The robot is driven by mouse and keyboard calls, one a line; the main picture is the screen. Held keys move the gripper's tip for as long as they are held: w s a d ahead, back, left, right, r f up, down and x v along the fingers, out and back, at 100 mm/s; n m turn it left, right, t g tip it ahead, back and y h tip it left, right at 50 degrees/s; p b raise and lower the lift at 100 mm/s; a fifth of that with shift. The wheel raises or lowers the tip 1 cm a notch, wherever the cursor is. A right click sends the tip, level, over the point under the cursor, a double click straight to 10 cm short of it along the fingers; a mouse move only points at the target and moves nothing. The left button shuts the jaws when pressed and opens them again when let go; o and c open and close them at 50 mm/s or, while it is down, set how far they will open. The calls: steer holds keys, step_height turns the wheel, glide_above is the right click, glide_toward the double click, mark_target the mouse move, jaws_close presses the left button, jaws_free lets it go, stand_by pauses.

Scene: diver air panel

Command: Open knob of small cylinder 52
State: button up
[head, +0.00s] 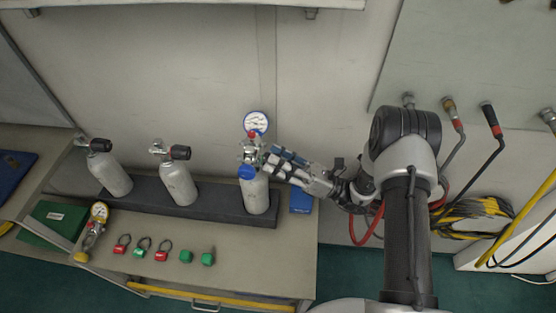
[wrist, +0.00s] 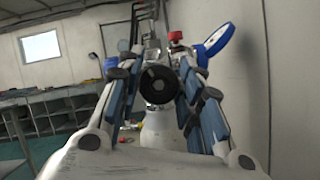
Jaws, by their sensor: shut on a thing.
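Three small pale cylinders stand in a dark rack on the bench in the head view: left (head: 110,174), middle (head: 179,184) and right (head: 256,196). No number is readable on any. The right one carries a blue-rimmed gauge (head: 256,122), a valve and a blue round part (head: 246,172). My gripper (head: 262,161) reaches it from the right at valve height. In the wrist view, a black round knob (wrist: 159,83) sits between the blue-padded fingers of my gripper (wrist: 156,76), which are shut on it. The cylinder body (wrist: 162,133) shows below. The fingers partly hide the valve.
Several red and green tags (head: 162,254) and a yellow gauge fitting (head: 95,225) lie on the bench front. A green box (head: 53,222) is at left. A blue block (head: 300,201) lies right of the rack. The wall (head: 200,80) is close behind the cylinders.

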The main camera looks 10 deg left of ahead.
steer(key=o, duration=1.1)
steer(key=shift+c, duration=0.2)
steer(key=v, duration=1.2)
